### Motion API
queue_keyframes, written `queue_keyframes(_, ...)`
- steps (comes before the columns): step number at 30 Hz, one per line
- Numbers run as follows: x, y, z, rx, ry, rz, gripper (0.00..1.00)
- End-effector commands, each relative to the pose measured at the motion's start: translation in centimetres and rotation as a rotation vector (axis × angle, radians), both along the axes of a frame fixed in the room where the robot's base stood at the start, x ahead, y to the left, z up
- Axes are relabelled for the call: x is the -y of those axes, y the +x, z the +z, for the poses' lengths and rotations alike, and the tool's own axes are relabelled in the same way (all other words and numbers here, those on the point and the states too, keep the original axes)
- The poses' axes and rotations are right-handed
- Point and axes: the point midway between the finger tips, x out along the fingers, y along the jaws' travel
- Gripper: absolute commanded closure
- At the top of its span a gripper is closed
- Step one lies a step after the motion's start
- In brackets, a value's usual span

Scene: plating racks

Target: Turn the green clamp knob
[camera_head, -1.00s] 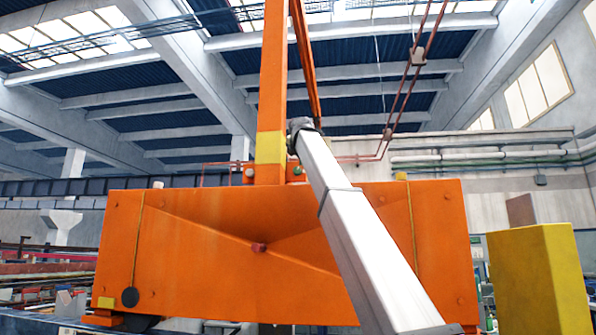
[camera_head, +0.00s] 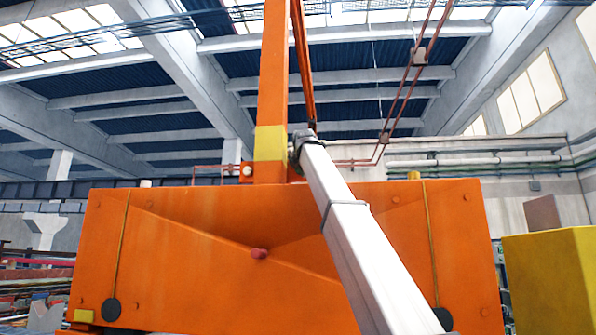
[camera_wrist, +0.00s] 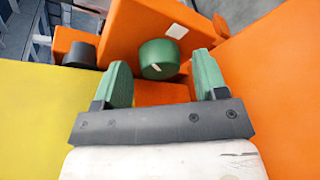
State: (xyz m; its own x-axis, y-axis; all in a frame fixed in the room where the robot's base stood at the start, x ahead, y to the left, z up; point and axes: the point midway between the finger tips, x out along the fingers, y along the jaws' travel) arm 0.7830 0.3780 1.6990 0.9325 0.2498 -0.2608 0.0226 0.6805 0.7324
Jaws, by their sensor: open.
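The green clamp knob (camera_wrist: 160,60) shows in the wrist view as a round green cap with a small pale mark, against an orange part. My gripper (camera_wrist: 162,66) is open, with one green-padded finger on each side of the knob. The knob appears just past or between the fingertips, with visible gaps on both sides; I cannot tell the exact depth. In the head view the dark end of my arm (camera_head: 303,140) is beside the yellow band of the orange post, and I cannot make out the knob there.
A large orange panel (camera_head: 180,265) with a red knob (camera_head: 259,253) fills the front. An orange post (camera_head: 272,90) rises behind it. A yellow block (camera_head: 550,280) stands at right. In the wrist view a dark round knob (camera_wrist: 78,55) is left of the green one.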

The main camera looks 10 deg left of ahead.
Motion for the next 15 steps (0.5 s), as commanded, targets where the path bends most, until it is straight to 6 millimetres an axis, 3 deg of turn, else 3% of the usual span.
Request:
queue_keyframes(7,0.01,0.03,-0.02,0.001,0.0,0.001,0.37)
queue_keyframes(11,0.01,0.03,-0.02,0.0,0.0,0.0,0.8)
queue_keyframes(15,0.02,0.03,-0.02,0.0,0.0,0.0,0.83)
